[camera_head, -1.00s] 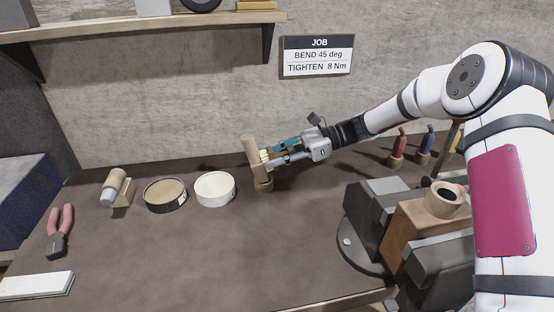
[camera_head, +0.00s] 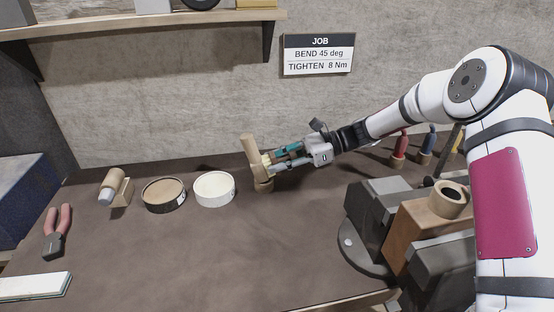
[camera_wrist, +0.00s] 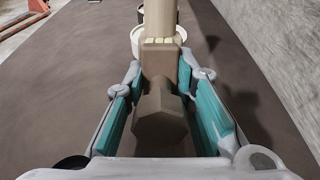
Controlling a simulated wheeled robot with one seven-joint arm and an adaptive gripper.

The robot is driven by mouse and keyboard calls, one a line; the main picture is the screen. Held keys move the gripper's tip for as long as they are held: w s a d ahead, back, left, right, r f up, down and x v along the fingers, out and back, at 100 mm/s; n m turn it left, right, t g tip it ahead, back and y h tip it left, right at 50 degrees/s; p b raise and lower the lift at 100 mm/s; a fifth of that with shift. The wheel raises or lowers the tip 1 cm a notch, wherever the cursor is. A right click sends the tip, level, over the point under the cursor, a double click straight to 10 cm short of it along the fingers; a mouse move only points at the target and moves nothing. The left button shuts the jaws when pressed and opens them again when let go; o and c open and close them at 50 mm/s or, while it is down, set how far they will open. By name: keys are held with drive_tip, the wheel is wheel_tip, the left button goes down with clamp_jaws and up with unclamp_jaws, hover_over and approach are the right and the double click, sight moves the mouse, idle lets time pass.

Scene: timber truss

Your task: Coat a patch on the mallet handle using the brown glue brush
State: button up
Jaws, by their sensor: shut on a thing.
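The brown brush (camera_wrist: 160,78) is held between the teal pads of my gripper (camera_wrist: 165,110), its blocky brown body pointing away from me. My gripper (camera_head: 283,159) is shut on it in the head view too. The brush's pale bristles (camera_wrist: 160,41) face a pale upright wooden rod (camera_wrist: 160,18), which looks like the mallet handle.
A brown-filled pot (camera_head: 164,194) and a white pot (camera_head: 214,189) stand left of the rod. Pliers (camera_head: 57,231) lie far left. A vise (camera_head: 385,225) stands right, with coloured-handled tools (camera_head: 400,145) behind. The front middle is clear.

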drive_tip(key=shift+s+a+r+p, duration=0.1)
drive_tip(key=shift+a+r+p, duration=0.15)
drive_tip(key=shift+r, duration=0.45)
drive_tip(key=shift+s+a+r+p, duration=0.15)
drive_tip(key=shift+r+p, duration=0.1)
drive_tip(key=shift+r, duration=0.45)
drive_tip(key=shift+w+d+f+b, duration=0.2)
drive_tip(key=shift+f+b, duration=0.15)
drive_tip(key=shift+f, duration=0.45)
drive_tip(key=shift+w+d+f+b, duration=0.1)
drive_tip(key=shift+d+f+b, duration=0.15)
drive_tip(key=shift+f, duration=0.55)
drive_tip(key=shift+b+v, duration=0.4)
drive_tip(key=shift+v, duration=2.15)
drive_tip(key=shift+d+r, duration=0.15)
drive_tip(key=shift+d, duration=0.25)
drive_tip(key=shift+r, duration=0.15)
